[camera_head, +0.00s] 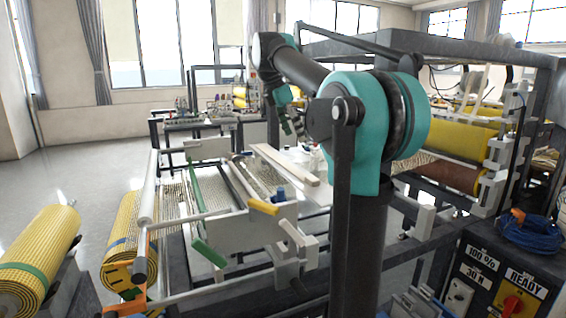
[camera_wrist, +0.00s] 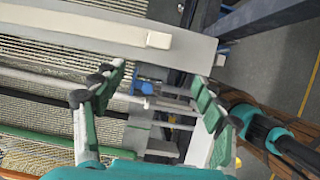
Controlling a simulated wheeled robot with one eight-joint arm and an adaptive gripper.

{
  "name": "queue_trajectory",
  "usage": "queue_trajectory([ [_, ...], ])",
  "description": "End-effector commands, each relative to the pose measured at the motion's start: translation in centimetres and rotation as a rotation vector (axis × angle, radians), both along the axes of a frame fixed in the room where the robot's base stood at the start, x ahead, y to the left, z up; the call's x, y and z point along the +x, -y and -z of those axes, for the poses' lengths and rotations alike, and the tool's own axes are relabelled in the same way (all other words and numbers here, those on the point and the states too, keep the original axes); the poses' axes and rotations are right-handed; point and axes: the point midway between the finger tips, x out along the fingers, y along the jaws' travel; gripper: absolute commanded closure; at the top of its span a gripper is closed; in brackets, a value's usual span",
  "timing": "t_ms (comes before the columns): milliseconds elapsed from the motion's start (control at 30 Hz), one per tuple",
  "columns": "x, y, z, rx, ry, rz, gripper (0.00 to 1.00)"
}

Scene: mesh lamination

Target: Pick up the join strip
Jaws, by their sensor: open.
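A long cream bar, which looks like the join strip (camera_head: 285,165), lies on a pale flat surface at the middle of the mesh machine. In the wrist view the strip (camera_wrist: 85,24) runs across the top left, with its near end left of the picture's top centre. My gripper (camera_head: 291,126) hangs from the arm above and behind the strip in the head view. In the wrist view my gripper (camera_wrist: 160,92) is open, with its green-padded fingers wide apart and nothing between them. The strip lies beyond the fingertips, apart from them.
A green bar (camera_head: 207,252) and a yellow-ended part (camera_head: 263,207) sit on the machine frame. A blue knob (camera_head: 280,194) stands near the strip. Yellow mesh rolls (camera_head: 42,245) stand at left. A control box (camera_head: 490,285) is at right. Open floor lies at left.

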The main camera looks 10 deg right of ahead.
Motion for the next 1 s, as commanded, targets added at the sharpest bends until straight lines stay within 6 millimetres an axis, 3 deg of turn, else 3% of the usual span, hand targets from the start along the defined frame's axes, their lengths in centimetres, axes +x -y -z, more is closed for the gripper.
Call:
queue_trajectory([
  [233,0.0,0.4,0.8,0.0,0.0,0.002,0.28],
  [700,0.7,3.7,9.0,0.0,0.001,0.002,0.28],
  [1000,0.9,4.7,11.4,0.0,0.0,0.001,0.28],
])
